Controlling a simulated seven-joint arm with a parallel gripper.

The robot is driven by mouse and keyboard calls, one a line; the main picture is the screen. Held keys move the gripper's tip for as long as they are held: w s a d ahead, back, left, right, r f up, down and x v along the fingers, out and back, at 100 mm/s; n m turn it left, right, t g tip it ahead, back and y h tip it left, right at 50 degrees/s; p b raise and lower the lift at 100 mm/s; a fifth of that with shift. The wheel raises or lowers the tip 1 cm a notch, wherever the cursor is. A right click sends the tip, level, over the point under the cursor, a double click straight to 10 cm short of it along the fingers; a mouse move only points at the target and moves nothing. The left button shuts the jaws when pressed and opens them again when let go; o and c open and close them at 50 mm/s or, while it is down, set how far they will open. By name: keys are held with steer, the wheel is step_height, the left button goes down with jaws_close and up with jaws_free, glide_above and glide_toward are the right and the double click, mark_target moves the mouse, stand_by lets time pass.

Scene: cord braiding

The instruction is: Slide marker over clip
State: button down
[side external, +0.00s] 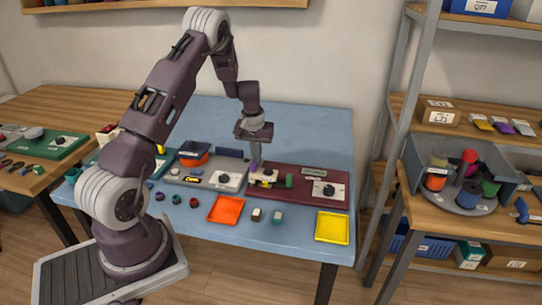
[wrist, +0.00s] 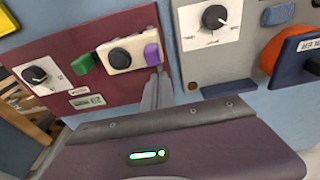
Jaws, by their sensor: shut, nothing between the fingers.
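A maroon board (side external: 306,174) lies on the blue table and also fills the left of the wrist view (wrist: 112,28). On it is a cream block (wrist: 115,57) with a black round knob (wrist: 120,57). A green block (wrist: 84,63) sits at one end of the cream block and a purple block (wrist: 152,54) at the other. None is plainly labelled as marker or clip. My gripper (wrist: 157,90) is shut and empty, its fingertips close beside the purple block; I cannot tell whether they touch. In the side view my gripper (side external: 255,158) points down over that end of the board.
A white dial plate (side external: 327,190) sits on the maroon board. A grey board (side external: 207,177) with a dial lies to its left. An orange tray (side external: 226,209), a yellow tray (side external: 332,227) and small blocks (side external: 277,218) line the front. The table's back right is clear.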

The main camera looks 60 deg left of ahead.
steer(key=shift+w+a+r, duration=0.15)
steer(key=shift+r, duration=0.15)
step_height(320, 180, up, 10)
steer(key=s+d+r+m+t+h, duration=0.15)
steer(key=s+d+r, duration=0.25)
steer(key=d+r, duration=0.5)
steer(key=s+d+r+m+t+y, duration=0.1)
steer(key=s+d+r+m, duration=0.2)
steer(key=d+r, duration=0.6)
steer(key=s+d+f+m+t, duration=0.1)
steer(key=s+d+m, duration=0.1)
steer(key=s+d, duration=0.4)
steer(key=s+d+f+m+t, duration=0.1)
steer(key=s+d+m, duration=0.1)
steer(key=s+d, duration=0.5)
steer(key=s, duration=0.5)
steer(key=shift+s+d+h, duration=0.15)
steer(key=shift+s+h, duration=0.1)
steer(key=shift+h, duration=0.1)
